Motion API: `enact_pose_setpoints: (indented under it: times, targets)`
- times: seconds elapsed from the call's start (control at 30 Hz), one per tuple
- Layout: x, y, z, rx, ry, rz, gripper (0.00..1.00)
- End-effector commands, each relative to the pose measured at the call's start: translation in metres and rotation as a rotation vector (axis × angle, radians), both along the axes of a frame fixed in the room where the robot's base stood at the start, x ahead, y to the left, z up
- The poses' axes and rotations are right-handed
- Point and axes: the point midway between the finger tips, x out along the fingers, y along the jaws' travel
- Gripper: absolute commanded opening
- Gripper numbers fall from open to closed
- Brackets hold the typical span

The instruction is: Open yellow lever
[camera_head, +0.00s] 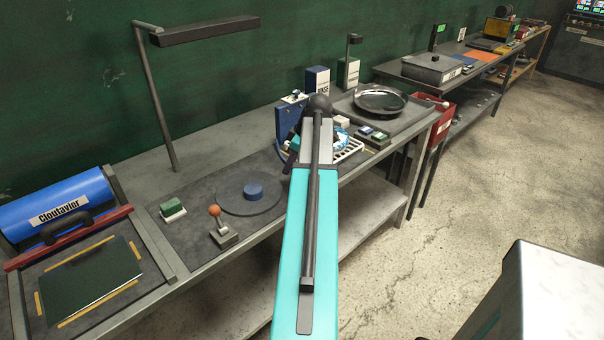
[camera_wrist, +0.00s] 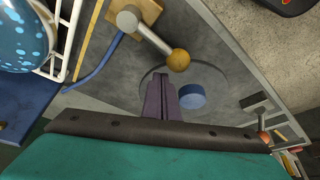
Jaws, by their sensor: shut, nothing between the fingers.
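The yellow lever (camera_wrist: 178,60) shows in the wrist view as a yellow ball on a metal rod, rising at a slant from a yellowish base (camera_wrist: 148,10) at the top. My gripper (camera_wrist: 160,80) is shut and empty, its dark fingers side by side. In the picture the fingertips lie just below the yellow ball, with a gap between them.
A blue cylinder (camera_wrist: 192,97) on a round dark disc lies right of my fingers. A lever with an orange ball (camera_head: 214,210) stands on the bench mat. The blue Cloutavier drum (camera_head: 60,205) is at far left.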

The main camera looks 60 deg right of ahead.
Motion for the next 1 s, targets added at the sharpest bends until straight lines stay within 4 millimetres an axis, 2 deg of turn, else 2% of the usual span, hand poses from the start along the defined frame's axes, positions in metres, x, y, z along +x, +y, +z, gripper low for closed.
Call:
enact_pose_setpoints:
  times: [0.6, 1.0]
  targets:
    - [0.000, 0.000, -0.017, -0.001, 0.000, 0.000, 0.00]
    - [0.000, 0.000, -0.018, 0.000, 0.000, 0.000, 0.00]
